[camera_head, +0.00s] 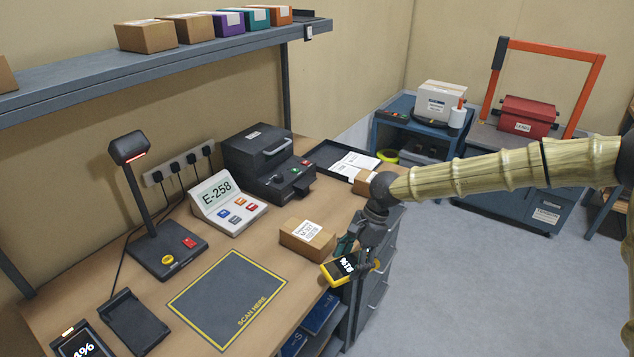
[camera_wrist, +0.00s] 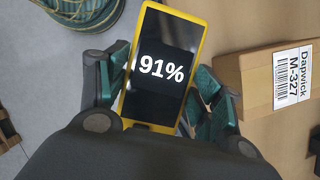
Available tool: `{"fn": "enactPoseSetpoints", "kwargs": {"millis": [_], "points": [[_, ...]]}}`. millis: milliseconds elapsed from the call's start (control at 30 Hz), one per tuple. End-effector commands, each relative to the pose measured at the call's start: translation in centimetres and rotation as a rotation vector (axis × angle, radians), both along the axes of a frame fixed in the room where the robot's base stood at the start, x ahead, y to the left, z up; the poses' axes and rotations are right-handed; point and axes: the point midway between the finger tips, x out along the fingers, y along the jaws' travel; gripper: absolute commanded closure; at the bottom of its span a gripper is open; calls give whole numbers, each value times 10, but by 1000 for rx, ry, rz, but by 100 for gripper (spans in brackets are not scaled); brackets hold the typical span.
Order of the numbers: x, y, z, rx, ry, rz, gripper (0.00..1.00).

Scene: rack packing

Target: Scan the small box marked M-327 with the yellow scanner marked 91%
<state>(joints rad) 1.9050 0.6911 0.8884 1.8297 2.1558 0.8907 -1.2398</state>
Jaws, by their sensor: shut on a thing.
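My gripper (camera_wrist: 163,90) is shut on the yellow scanner (camera_wrist: 165,50), whose dark screen reads 91% in the wrist view. In the head view the scanner (camera_head: 346,269) is held at the front edge of the bench, screen facing up. The small box marked M-327 (camera_wrist: 265,85) lies to the right of the scanner in the wrist view, with its white barcode label (camera_wrist: 292,80) facing up. In the head view the box (camera_head: 306,243) sits on the bench just left of my gripper (camera_head: 360,257), apart from the scanner.
A dark mat marked SCAN HERE (camera_head: 228,297) lies left of the box. A lamp-like stand (camera_head: 160,240), an E-258 display (camera_head: 228,203) and a black printer (camera_head: 262,165) stand behind. Another device (camera_head: 80,343) with a percent reading sits at the lower left, beside an empty dock (camera_head: 135,320).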

Motion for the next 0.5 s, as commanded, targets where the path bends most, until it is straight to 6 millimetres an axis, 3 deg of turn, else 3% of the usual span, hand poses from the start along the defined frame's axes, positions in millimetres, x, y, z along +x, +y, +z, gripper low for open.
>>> {"fn": "enactPoseSetpoints", "kwargs": {"millis": [500], "points": [[43, 32, 73, 1, -5, -591, 66]]}}
